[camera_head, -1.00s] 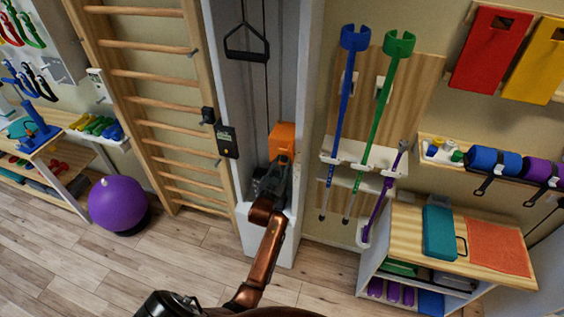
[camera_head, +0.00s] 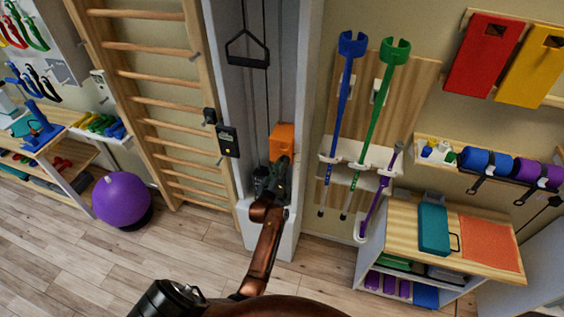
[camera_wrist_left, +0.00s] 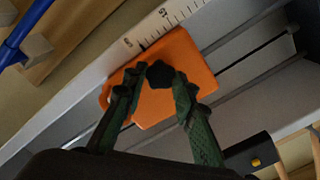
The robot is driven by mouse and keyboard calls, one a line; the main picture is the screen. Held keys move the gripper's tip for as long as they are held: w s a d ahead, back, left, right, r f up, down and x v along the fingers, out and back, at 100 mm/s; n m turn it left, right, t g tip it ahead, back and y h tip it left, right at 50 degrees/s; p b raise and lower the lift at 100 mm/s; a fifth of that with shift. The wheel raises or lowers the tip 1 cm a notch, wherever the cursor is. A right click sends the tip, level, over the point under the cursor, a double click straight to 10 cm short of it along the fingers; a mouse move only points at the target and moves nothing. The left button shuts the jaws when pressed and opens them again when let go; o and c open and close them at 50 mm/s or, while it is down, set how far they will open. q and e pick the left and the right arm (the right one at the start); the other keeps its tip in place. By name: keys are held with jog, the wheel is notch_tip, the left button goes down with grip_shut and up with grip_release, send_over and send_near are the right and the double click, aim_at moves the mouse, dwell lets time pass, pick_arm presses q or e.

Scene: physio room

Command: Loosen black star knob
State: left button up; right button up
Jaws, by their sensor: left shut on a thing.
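The black star knob (camera_wrist_left: 160,74) sits on the face of an orange block (camera_wrist_left: 184,62) in the left wrist view. The orange block (camera_head: 283,138) also shows in the head view, on the grey-white column. My left gripper (camera_wrist_left: 158,84) has its two fingertips on either side of the knob, shut on it. In the head view my left gripper (camera_head: 279,166) is in front of the lower part of the block and hides the knob there. My right gripper is in neither view.
The column has a printed scale (camera_wrist_left: 165,18) beside the block. A black pull handle (camera_head: 247,50) hangs on cords above. Wooden wall bars (camera_head: 155,98) stand left, and blue and green crutches (camera_head: 375,115) hang right. A purple ball (camera_head: 122,200) lies on the floor.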

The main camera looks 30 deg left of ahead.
pick_arm(q)
jog(key=shift+n+p, duration=1.9)
jog(key=shift+n, duration=6.3)
jog(key=o, duration=1.2)
jog(key=shift+c, duration=0.2)
